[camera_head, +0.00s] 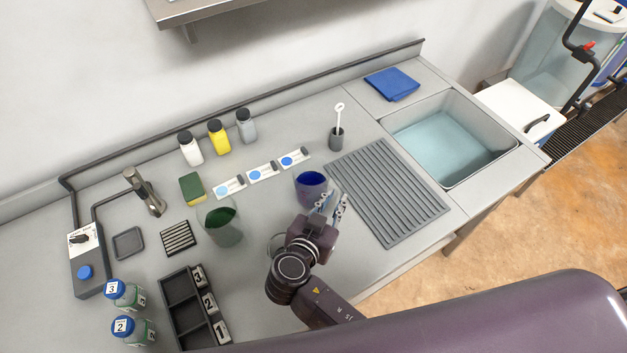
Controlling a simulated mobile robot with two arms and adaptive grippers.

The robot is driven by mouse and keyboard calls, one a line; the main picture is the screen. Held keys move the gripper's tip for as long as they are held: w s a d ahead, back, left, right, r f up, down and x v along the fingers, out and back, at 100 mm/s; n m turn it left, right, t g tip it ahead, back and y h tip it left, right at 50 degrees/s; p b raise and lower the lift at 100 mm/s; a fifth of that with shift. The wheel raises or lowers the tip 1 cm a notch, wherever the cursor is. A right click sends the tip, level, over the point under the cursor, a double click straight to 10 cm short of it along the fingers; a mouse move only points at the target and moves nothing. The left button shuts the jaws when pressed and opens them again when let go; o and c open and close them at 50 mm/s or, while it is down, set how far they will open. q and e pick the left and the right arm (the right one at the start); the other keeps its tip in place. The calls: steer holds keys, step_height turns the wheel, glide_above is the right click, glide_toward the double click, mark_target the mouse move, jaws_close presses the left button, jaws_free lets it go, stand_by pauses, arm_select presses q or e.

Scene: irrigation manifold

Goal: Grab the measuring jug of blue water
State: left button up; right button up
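The measuring jug of blue water (311,187) stands upright on the grey counter, in the middle of the camera_head view. My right gripper (331,204) reaches up from below, with its fingertips at the jug's lower right side. Its two fingers look spread apart. I cannot tell whether they touch the jug or whether a handle lies between them. My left gripper is not in view.
A jug of green liquid (222,226) stands to the left. A ribbed drain mat (388,190) and a sink (450,140) lie to the right. Test cards (262,171), a cup with a brush (336,138) and several bottles (219,137) stand behind. A dark rack (180,290) is front left.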

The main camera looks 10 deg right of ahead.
mark_target(338, 195)
steer(key=p+x, duration=0.2)
steer(key=x, duration=0.1)
steer(key=shift+w+d+f, duration=0.15)
steer(key=shift+w, duration=0.05)
steer(key=shift+w+d+f, duration=0.35)
steer(key=shift+w+f, duration=0.1)
steer(key=c, duration=0.3)
jaws_close()
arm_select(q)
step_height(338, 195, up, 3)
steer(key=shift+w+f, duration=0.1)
arm_select(e)
steer(key=shift+r, duration=0.1)
